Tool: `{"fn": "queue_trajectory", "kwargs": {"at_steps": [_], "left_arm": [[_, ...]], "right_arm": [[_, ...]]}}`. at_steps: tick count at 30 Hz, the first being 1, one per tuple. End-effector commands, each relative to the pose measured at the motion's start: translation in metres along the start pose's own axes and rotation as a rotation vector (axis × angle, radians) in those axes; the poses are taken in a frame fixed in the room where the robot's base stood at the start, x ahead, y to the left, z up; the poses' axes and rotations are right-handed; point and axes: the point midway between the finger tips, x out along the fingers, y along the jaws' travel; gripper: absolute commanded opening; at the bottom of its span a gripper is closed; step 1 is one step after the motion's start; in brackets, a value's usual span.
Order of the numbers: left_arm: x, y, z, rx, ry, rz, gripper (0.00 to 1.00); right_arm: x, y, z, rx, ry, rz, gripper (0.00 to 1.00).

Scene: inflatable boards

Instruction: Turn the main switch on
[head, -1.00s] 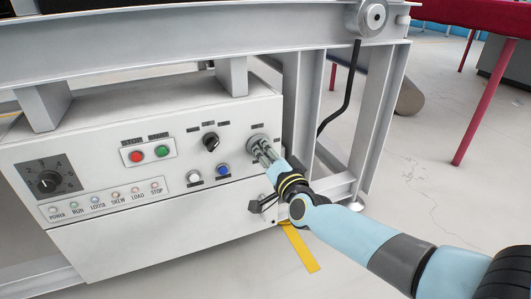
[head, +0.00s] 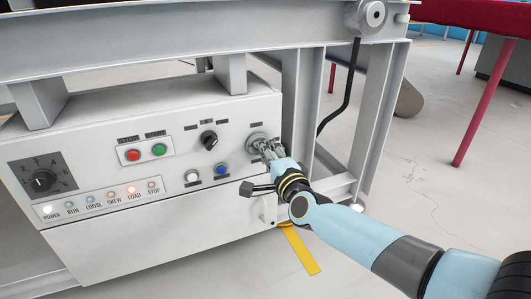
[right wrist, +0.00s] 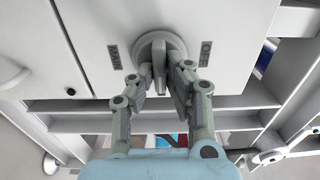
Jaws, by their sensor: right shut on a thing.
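The main switch (head: 257,139) is a round grey rotary knob at the upper right of the white control panel's face. In the right wrist view its raised grip bar (right wrist: 159,62) stands about upright in the picture, with small labels on both sides. My right gripper (head: 266,150) is at the knob, its fingers shut around the bar; it also shows in the right wrist view (right wrist: 160,82). My left gripper is not in view.
The white control panel (head: 150,235) also carries red (head: 132,155) and green (head: 159,150) buttons, a black selector (head: 209,141), white and blue buttons and a black dial (head: 43,181). A grey beam (head: 180,38) runs above; frame posts (head: 298,105) stand to the right.

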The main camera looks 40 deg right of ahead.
Motion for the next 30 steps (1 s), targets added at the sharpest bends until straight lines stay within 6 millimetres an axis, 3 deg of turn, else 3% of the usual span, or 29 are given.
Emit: {"fn": "queue_trajectory", "kwargs": {"at_steps": [14, 15, 20, 30], "left_arm": [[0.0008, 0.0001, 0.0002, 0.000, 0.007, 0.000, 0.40], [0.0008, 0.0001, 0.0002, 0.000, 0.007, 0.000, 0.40], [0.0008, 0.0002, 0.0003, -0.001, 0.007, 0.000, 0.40], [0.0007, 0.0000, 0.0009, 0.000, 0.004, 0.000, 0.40]], "right_arm": [[-0.0016, 0.0031, -0.0001, 0.017, 0.000, 0.007, 0.00], [-0.0016, 0.0032, -0.0001, 0.017, 0.000, 0.007, 0.15], [-0.0012, 0.0025, -0.0001, 0.016, 0.000, 0.005, 0.35], [-0.0056, 0.0015, 0.0000, 0.015, 0.000, 0.003, 0.36]]}}
